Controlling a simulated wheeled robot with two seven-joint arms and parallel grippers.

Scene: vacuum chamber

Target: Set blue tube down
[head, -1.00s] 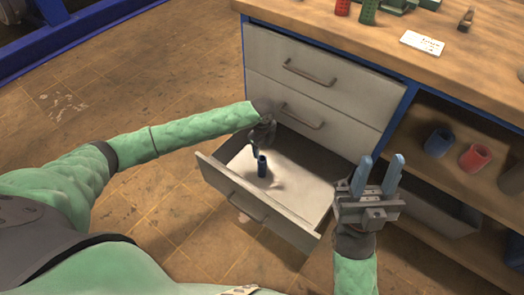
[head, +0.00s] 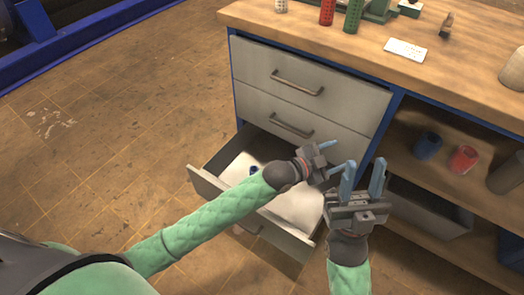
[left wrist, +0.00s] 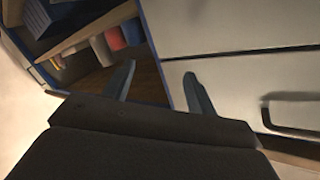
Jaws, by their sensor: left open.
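The blue tube (head: 255,169) is in the open bottom drawer (head: 219,202) in the head view. Only its top end shows; my left forearm hides the rest, so I cannot tell how it stands. My left gripper (head: 332,157) is open and empty, to the right of the tube and apart from it, close to my right gripper. Its spread fingers (left wrist: 160,69) also show in the left wrist view with nothing between them. My right gripper (head: 364,163) is open and empty with its fingers pointing up, just right of the drawer in the picture.
The workbench (head: 445,72) stands behind, with two shut drawers above the open one. Its shelf holds a blue cup (head: 428,146) and a red cup (head: 464,159). Red (head: 327,11) and green (head: 353,16) tubes stand on top.

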